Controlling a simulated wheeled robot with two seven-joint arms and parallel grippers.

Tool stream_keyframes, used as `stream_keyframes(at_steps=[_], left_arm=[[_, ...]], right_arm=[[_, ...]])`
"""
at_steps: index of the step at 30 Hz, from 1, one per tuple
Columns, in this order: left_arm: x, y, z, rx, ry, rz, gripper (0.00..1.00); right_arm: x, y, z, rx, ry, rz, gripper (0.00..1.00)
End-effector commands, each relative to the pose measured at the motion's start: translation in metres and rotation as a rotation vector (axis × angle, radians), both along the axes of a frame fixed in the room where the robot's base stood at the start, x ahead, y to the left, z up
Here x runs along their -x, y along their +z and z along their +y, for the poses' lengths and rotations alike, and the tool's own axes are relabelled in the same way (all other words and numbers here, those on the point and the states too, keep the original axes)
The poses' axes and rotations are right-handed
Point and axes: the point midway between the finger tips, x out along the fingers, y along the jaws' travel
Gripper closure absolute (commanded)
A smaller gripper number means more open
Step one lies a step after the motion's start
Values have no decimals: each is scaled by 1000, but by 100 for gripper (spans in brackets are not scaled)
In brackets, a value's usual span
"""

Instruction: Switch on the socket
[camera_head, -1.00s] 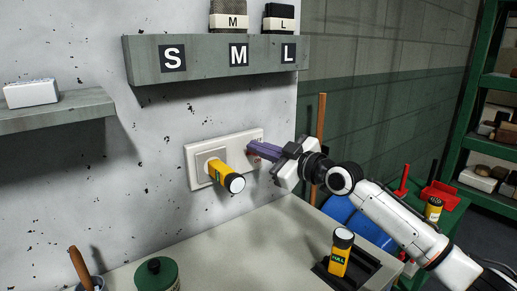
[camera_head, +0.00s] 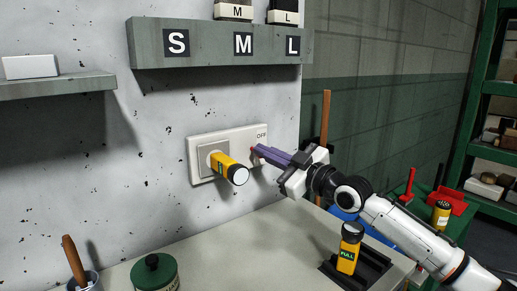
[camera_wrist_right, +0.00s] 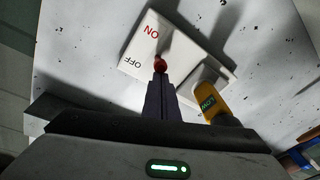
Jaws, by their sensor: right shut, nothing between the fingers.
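The white socket plate (camera_head: 203,143) is on the wall, with a yellow plug-like cylinder (camera_head: 222,164) sticking out of its left half. A red-tipped switch (camera_head: 253,153) sits on its right half, below the word OFF. In the right wrist view the red knob (camera_wrist_right: 160,64) is right at my fingertips, beside the printed words ON and OFF on the plate (camera_wrist_right: 185,45). My right gripper (camera_head: 260,150) is shut and empty, its purple fingers pointing at the knob. I cannot tell whether they touch it. The fingers partly hide the switch. My left gripper is not in view.
A grey shelf (camera_head: 210,50) marked S, M, L is above the socket. A yellow cylinder marked FULL (camera_head: 347,255) stands in a dark holder on the bench (camera_head: 235,245). A green canister (camera_head: 154,272) stands at front left. Bare bench lies below the socket.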

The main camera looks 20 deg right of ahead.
Motion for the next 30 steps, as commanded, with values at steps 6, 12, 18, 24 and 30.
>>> stream_keyframes(at_steps=[6,12,18,24,30], left_arm=[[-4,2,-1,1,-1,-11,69],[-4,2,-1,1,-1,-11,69],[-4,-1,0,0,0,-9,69],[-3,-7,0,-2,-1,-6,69],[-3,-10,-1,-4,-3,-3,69]], right_arm=[[1,-5,0,0,1,0,100],[3,-6,-1,0,1,0,100],[26,-11,-11,3,0,2,100],[62,-16,-28,3,-1,3,100],[85,-17,-38,1,0,3,100]])
